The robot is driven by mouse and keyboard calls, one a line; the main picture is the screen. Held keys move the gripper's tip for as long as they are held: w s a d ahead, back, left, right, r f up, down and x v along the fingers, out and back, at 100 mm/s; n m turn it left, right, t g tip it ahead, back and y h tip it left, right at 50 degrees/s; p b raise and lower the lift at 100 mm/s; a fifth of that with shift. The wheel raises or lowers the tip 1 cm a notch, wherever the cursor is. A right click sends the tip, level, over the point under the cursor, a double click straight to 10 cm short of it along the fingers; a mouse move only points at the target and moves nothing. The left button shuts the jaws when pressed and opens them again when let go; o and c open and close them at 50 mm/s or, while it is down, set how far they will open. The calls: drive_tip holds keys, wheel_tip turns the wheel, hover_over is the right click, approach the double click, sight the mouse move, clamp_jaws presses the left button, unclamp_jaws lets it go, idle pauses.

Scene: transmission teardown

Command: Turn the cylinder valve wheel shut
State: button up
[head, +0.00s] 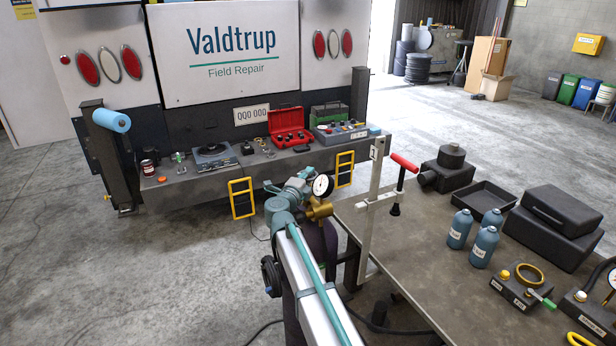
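The gas cylinder (328,243) is dark purple and stands upright at the left edge of the workbench, partly hidden by my arm. A brass regulator body (319,209) sits at its top, with a round white-faced gauge (322,186) above it. My teal and silver arm reaches up from the bottom of the head view, and its end with my gripper (300,186) is at the cylinder top, just left of the gauge. The valve wheel cannot be made out; my arm's end covers that area. The fingers are too small and overlapped to tell whether they are open or touching anything.
A clamp stand with a red handle (404,162) rises close to the right of the cylinder. The workbench (420,262) holds blue bottles (460,228), black cases and a tray. Behind, a truck bumper carries a red toolbox (289,127) and tools. Open floor lies left.

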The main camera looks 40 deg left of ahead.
clamp_jaws()
drive_tip(key=shift+a+m+h, duration=0.15)
drive_tip(key=shift+m+h, duration=0.15)
drive_tip(key=shift+h, duration=0.1)
drive_tip(key=m+h+b, duration=0.1)
drive_tip(key=m+h, duration=0.1)
drive_tip(key=h, duration=0.1)
drive_tip(key=shift+a+f+t, duration=0.15)
drive_tip(key=shift+t, duration=0.25)
drive_tip(key=m+h+b, duration=0.1)
drive_tip(key=h, duration=0.2)
drive_tip(key=m+h+b, duration=0.2)
drive_tip(key=shift+w+f+m+g+h, duration=0.1)
drive_tip(key=shift+m+g+h, duration=0.2)
drive_tip(key=shift+h, duration=0.1)
drive_tip(key=m+g+h+b, duration=0.2)
drive_tip(key=m+h+b, duration=0.2)
drive_tip(key=h, duration=0.1)
drive_tip(key=shift+h+b, duration=0.3)
drive_tip(key=shift+b, duration=0.05)
drive_tip(key=shift+d+m+g+h+b, duration=0.2)
drive_tip(key=shift+m+g+h+b, duration=0.7)
drive_tip(key=shift+g+h, duration=0.2)
drive_tip(key=shift+d+r, duration=0.1)
drive_tip(key=shift+r, duration=0.15)
